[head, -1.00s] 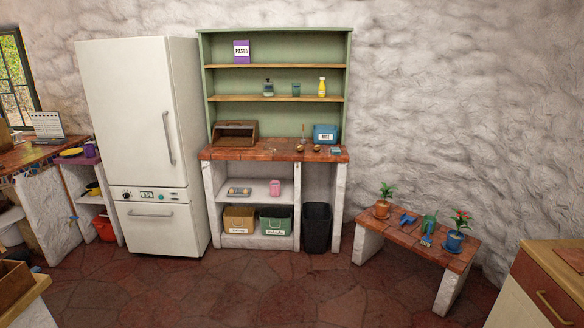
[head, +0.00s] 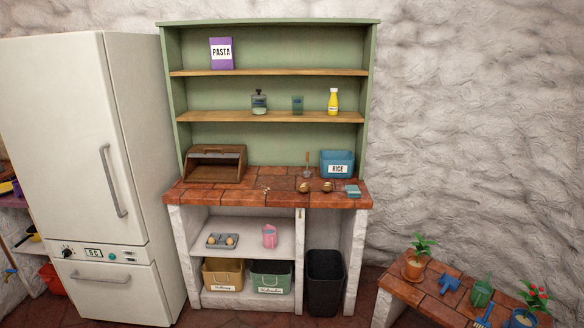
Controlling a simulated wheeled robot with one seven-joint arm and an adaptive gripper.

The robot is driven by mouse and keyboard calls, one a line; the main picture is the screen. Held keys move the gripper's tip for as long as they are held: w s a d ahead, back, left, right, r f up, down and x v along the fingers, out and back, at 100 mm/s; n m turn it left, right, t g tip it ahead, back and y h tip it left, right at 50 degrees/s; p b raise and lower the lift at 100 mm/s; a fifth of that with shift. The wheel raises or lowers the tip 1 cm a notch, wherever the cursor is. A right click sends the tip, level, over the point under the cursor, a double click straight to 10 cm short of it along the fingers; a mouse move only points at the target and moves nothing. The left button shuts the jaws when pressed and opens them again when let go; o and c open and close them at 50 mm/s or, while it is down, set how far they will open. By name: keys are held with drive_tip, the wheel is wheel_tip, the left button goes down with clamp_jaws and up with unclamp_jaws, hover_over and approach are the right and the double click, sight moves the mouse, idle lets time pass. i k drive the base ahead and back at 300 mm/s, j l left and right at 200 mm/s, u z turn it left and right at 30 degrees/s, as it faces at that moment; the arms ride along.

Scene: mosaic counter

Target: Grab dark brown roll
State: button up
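Two small brown rounded things that look like rolls sit on the tiled counter (head: 240,195), right of its middle. One roll (head: 303,187) is on the left, and the other roll (head: 327,187) is just right of it. They are too small for me to tell surely which is darker. A thin upright utensil (head: 308,166) stands just behind them. My gripper is not in view.
A wooden bread box (head: 215,164) stands on the counter's left, a blue RICE bin (head: 337,164) at its back right, a small teal item (head: 352,191) at its right edge. The fridge (head: 85,160) is left, a low plant bench (head: 440,292) lower right.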

sight(327, 187)
drive_tip(key=i, duration=1.15)
drive_tip(key=i+j+z, duration=0.15)
drive_tip(key=i, duration=0.95)
